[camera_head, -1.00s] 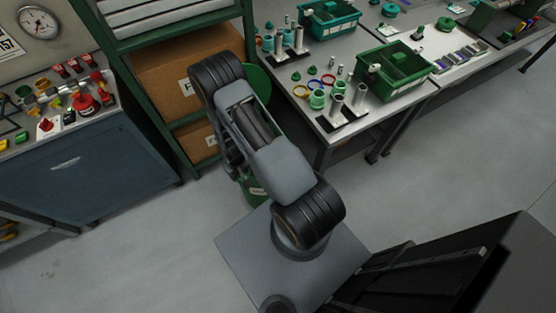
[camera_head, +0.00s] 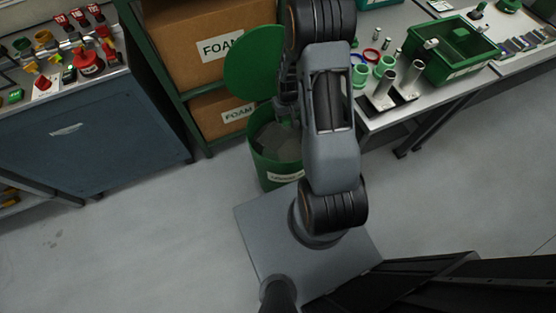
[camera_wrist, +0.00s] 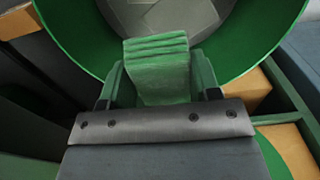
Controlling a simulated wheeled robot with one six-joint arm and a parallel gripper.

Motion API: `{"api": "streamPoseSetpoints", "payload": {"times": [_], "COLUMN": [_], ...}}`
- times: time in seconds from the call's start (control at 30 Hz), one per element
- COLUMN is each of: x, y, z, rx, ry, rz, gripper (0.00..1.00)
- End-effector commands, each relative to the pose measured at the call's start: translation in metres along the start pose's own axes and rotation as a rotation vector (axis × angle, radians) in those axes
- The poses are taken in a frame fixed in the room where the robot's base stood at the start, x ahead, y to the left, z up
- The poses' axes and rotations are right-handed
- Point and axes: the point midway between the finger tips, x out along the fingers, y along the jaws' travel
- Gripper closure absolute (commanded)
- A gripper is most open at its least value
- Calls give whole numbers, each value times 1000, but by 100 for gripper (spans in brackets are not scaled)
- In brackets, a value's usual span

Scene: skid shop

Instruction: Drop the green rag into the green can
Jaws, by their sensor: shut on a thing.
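The green can (camera_head: 262,168) stands on the floor beside the shelf, with its round green lid (camera_head: 252,62) raised open behind it. Grey, crumpled-looking contents show inside it. In the wrist view, the can's wide green rim (camera_wrist: 75,45) fills the top. The green rag (camera_wrist: 160,75), a folded pale green pad, is held between the fingers of my gripper (camera_wrist: 158,82). The rag overlaps the near edge of the can's opening in that view; its height above the rim is unclear. In the head view my arm hides the rag.
Cardboard boxes marked FOAM (camera_head: 205,45) sit on a green shelf behind the can. A workbench with a green bin (camera_head: 455,55), rings and metal posts is at right. A blue cabinet (camera_head: 90,130) is at left. The floor in front is clear.

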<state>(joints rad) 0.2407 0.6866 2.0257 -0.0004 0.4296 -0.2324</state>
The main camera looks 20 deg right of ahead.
Motion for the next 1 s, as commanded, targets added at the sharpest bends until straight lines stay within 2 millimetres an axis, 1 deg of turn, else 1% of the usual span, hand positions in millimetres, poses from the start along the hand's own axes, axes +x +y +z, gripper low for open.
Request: {"api": "streamPoseSetpoints", "payload": {"times": [0.03, 0.3, 0.4, 0.5, 0.73, 0.77, 1.0], "x": [8, 37, 45, 48, 47, 47, 47], "y": [0, -2, -2, -2, -2, -2, -2], "z": [0, 0, 0, -1, 0, 0, 0], "rx": [-1, -3, -3, -3, -3, -3, -3], "ry": [-1, 0, 0, 1, 1, 1, 1], "rz": [0, 0, 0, 0, 0, 0, 0], "gripper": [65, 65, 65, 65, 65, 42, 19]}}
